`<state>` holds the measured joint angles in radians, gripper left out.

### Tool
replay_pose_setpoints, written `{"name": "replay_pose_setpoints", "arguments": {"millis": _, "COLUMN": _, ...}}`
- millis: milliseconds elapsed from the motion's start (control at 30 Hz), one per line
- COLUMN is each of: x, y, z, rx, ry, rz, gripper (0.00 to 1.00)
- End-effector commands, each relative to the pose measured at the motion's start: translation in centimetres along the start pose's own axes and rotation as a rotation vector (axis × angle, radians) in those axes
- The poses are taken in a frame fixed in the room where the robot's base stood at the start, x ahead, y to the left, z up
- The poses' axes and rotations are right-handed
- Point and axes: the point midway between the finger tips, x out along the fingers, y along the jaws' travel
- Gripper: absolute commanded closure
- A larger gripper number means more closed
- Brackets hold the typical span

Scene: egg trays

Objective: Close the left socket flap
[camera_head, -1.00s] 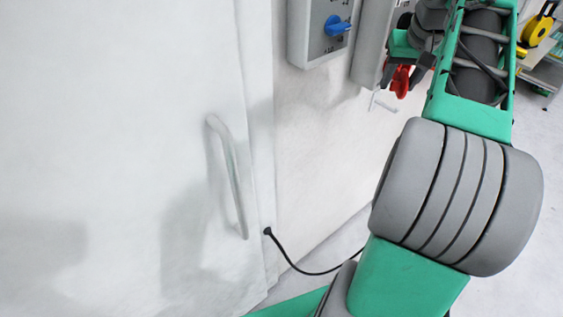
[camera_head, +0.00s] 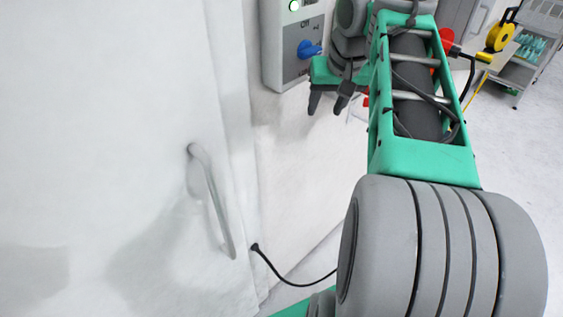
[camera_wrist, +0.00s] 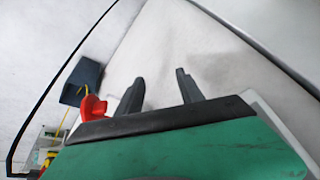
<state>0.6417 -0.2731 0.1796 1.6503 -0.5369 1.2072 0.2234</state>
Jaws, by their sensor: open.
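My gripper (camera_head: 329,104) is in front of the white wall, just below and right of the grey switch box (camera_head: 285,55) with a blue knob (camera_head: 308,49). Its two dark fingers are apart with nothing between them. In the wrist view the gripper (camera_wrist: 158,76) points at a bare pale surface. A red part (camera_wrist: 92,107) shows left of the fingers, beside a dark blue-grey panel (camera_wrist: 82,82). I cannot tell whether either belongs to a socket. No socket flap can be made out for certain; my arm covers the area right of the switch box in the head view.
A white door with a handle (camera_head: 212,200) stands at the left, and a black cable (camera_head: 285,277) leaves the wall below it. A red part (camera_head: 444,42) with a black cable shows behind my arm. A cart (camera_head: 531,55) and a yellow reel (camera_head: 500,37) are at the back right.

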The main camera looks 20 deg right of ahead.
Motion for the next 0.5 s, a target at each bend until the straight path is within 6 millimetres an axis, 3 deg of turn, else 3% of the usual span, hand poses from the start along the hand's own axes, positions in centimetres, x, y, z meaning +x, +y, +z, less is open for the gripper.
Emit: {"name": "replay_pose_setpoints", "arguments": {"millis": 500, "x": 6.3, "y": -7.9, "z": 6.7, "rx": -0.104, "ry": -0.042, "rz": -0.058, "gripper": 0.55}}
